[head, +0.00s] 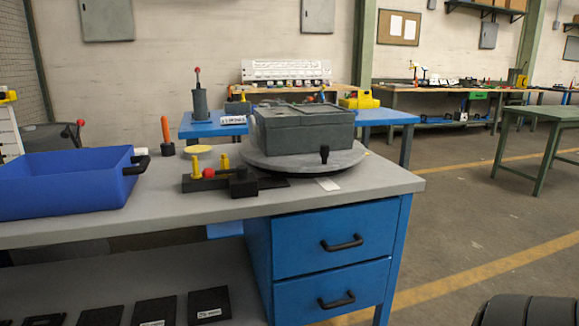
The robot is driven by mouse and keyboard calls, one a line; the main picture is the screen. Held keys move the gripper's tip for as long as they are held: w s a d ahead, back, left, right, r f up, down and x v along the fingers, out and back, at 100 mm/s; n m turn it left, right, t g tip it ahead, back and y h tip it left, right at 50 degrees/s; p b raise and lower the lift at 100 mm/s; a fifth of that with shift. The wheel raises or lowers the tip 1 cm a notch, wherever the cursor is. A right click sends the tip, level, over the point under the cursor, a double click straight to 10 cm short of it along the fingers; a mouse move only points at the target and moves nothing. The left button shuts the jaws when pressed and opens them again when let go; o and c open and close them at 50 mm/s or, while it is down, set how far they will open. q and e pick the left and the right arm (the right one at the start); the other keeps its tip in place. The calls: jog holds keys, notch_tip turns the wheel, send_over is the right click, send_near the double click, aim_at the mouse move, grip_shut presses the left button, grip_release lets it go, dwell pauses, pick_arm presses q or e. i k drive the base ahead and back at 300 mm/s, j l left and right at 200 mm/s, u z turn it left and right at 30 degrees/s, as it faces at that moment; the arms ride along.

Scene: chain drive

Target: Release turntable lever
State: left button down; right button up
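A round grey turntable (275,165) sits on the grey workbench top and carries a grey-green lidded box (304,130). A small black knob or clamp (324,153) stands at the turntable's front edge. Just left of the turntable, a black base holds a lever with a red knob (208,173), lying about level and pointing left between yellow posts (196,168). Which of these is the turntable lever cannot be told for certain. Neither of my grippers shows in the head view.
A blue bin (65,187) with black handles takes the bench's left side. An orange-handled tool (166,136) and a yellow disc (198,149) are behind. Blue drawers (331,242) are under the bench's right end. Several black plates lie on the lower shelf.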

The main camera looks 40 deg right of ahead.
aim_at(241, 171)
jog(key=z, duration=0.95)
